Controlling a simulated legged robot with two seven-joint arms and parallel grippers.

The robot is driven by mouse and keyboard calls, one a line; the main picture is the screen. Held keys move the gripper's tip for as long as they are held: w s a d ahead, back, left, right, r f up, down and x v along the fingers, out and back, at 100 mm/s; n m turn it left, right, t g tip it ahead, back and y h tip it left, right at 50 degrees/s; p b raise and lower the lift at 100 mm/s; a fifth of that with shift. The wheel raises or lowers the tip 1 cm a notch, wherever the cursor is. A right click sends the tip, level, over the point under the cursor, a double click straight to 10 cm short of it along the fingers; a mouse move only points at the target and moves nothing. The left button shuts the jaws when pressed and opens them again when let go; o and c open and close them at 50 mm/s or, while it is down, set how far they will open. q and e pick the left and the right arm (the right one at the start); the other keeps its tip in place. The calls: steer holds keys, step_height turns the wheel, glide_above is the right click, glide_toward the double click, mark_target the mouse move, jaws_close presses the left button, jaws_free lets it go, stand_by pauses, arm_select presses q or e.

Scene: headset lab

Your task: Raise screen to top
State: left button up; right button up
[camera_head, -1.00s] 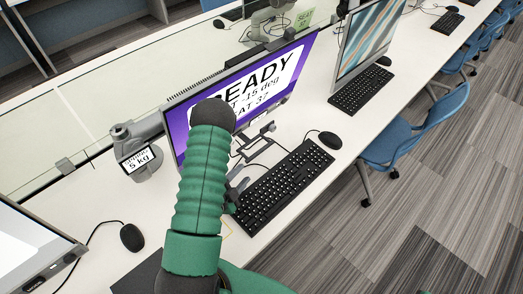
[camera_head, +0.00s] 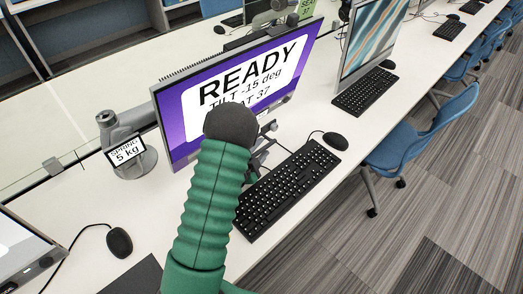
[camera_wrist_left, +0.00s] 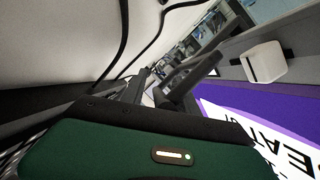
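The screen (camera_head: 192,135) is a monitor with a purple and white display reading "READY", "TILT -15 deg" and a partly covered line ending "AT 37". It stands tilted above the white desk (camera_head: 85,190). My green left arm crosses in front of its lower part. My left gripper (camera_head: 262,146) is mostly hidden behind the arm's dark round joint, near the screen's lower edge. In the left wrist view the dark fingers (camera_wrist_left: 160,88) reach toward grey bracket parts beside the purple screen (camera_wrist_left: 240,103). Their gap and any contact are unclear. My right gripper is out of view.
A grey stand (camera_head: 130,145) labelled "SPRING 5 kg" is left of the screen. A keyboard (camera_head: 287,188) and mouse (camera_head: 335,141) lie in front. Another monitor (camera_head: 372,40) stands at right, and another monitor's corner (camera_head: 22,250) at lower left. A blue chair (camera_head: 425,130) stands beside the desk.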

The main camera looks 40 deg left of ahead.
arm_select(q)
steer(key=shift+w, duration=0.25)
steer(key=shift+c, duration=0.4)
steer(key=c, duration=0.7)
jaws_close()
steer(key=shift+f, duration=0.15)
